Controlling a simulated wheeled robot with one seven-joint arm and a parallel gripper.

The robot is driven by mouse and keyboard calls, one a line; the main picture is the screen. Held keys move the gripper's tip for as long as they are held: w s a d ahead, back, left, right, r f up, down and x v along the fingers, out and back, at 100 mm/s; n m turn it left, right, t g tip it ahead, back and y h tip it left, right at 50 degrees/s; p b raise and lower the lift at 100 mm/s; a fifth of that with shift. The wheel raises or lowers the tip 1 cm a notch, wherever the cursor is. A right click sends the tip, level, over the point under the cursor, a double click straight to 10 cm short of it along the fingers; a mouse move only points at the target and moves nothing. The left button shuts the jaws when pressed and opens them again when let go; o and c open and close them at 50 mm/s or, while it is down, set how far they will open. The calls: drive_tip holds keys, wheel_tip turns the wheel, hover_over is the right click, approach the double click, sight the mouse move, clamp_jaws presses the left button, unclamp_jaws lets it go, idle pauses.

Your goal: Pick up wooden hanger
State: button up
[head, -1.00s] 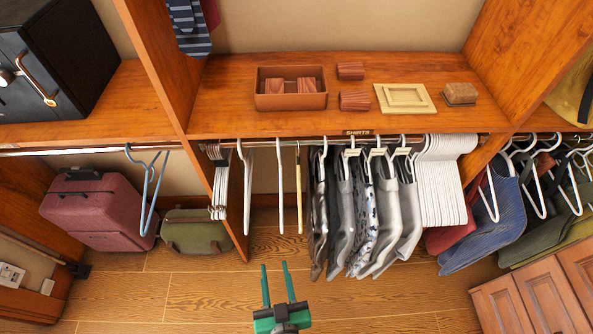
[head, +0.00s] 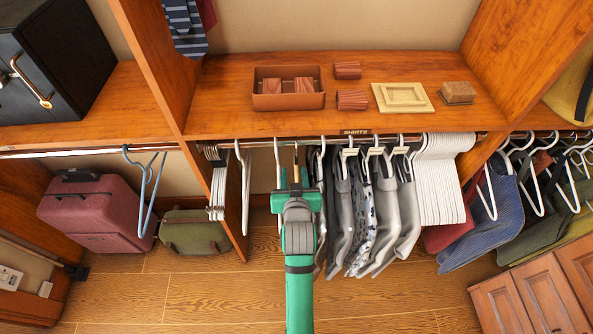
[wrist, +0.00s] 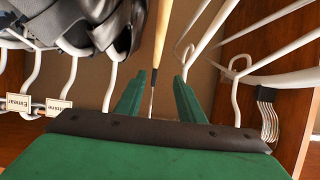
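The wooden hanger (head: 296,162) hangs edge-on from the rod under the shelf, between white hangers on its left and hanging shirts on its right. My gripper (head: 294,178) is raised in front of it, and its own body hides the hanger's lower part in the head view. In the wrist view the wooden hanger (wrist: 161,36) runs down to a dark collar and thin metal hook between the two green fingers (wrist: 158,92). The fingers are open, one on each side, with visible gaps to the hook.
A white hanger (head: 278,165) is close on the left. Grey shirts (head: 340,215) hang close on the right. The rod (head: 225,143) and shelf edge are above and behind my fingers. The floor (head: 215,295) below is clear.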

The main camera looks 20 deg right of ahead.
sight(296, 163)
drive_tip(key=shift+w+d, duration=0.2)
drive_tip(key=shift+w, duration=0.15)
drive_tip(key=x, duration=0.5)
drive_tip(key=shift+w, duration=0.15)
drive_tip(key=shift+w+d+f, duration=0.2)
drive_tip(key=shift+w+d, duration=0.05)
drive_tip(key=shift+d, duration=0.25)
drive_tip(key=x, duration=0.4)
drive_tip(key=shift+a+f, duration=0.1)
drive_tip(key=shift+f, duration=0.2)
drive_tip(key=shift+s, duration=0.1)
clamp_jaws()
